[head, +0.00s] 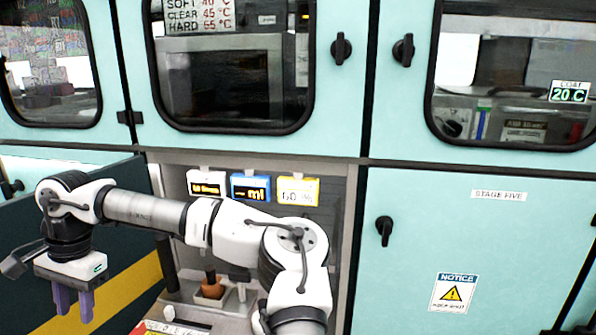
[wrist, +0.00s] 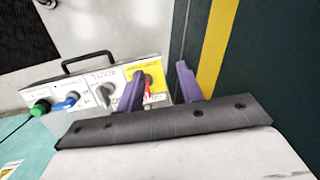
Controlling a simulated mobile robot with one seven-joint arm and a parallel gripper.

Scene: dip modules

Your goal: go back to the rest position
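My gripper (head: 74,303) has purple fingers and points down at the lower left of the head view, in front of the dark open door panel. In the wrist view my gripper (wrist: 160,88) shows its two fingers spread apart with nothing between them. My white arm stretches left from the lower middle of the head view, bent at the elbow. It hides part of the open bay behind it.
Teal cabinets with dark-framed windows (head: 232,75) fill the back. Three small display modules (head: 250,187) hang in the open bay. A dark door with a yellow stripe (head: 120,290) stands open at left. A control panel with knobs (wrist: 105,93) lies below my gripper.

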